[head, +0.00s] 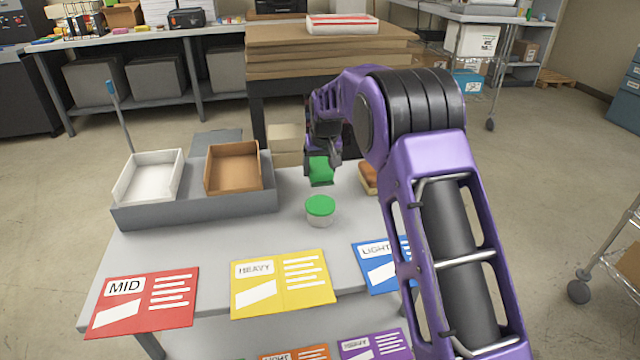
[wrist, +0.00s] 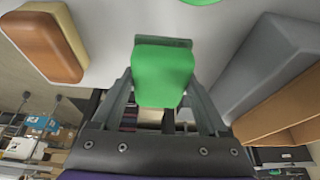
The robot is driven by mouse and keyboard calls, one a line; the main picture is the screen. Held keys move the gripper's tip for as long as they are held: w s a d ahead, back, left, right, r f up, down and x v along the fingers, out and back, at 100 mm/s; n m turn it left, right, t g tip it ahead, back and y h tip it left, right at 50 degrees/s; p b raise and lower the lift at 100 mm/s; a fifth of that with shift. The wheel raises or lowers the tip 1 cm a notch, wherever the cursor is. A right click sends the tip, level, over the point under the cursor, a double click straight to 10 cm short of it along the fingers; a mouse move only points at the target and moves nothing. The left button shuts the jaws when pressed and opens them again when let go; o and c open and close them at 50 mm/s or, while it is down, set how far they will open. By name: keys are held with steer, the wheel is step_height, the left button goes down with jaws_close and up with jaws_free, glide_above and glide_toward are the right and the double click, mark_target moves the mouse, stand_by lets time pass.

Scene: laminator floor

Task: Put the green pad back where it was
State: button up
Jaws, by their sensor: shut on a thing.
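The green pad (head: 321,169) is held in my gripper (head: 322,160) above the back part of the grey table (head: 170,248). In the wrist view, the green pad (wrist: 163,74) sits between the two fingers of my gripper (wrist: 162,95), which are shut on it. A clear tub with a green lid (head: 320,206) stands on the table in front of the pad. A brown and cream block (head: 368,178) lies to the right, partly hidden by my arm; it also shows in the wrist view (wrist: 45,45).
A grey stand holds a white tray (head: 149,177) and a brown tray (head: 233,168) on the left. Red (head: 142,301), yellow (head: 283,284) and blue (head: 378,262) cards lie along the front edge. Stacked boards (head: 330,48) stand behind. The table between stand and tub is clear.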

mark_target(320, 192)
steer(key=shift+f+b, duration=0.3)
steer(key=shift+f, duration=1.85)
steer(key=shift+f, duration=0.1)
steer(key=shift+f, duration=0.15)
steer(key=o, duration=1.4)
steer(key=shift+r, duration=0.5)
steer(key=p+v, duration=0.1)
steer(key=v, duration=0.9)
steer(key=shift+s+d+r, duration=0.1)
steer(key=shift+s+r, duration=0.05)
steer(key=shift+r, duration=0.2)
steer(key=shift+s+r, duration=0.2)
steer(key=shift+r, duration=0.1)
steer(key=shift+s, duration=0.1)
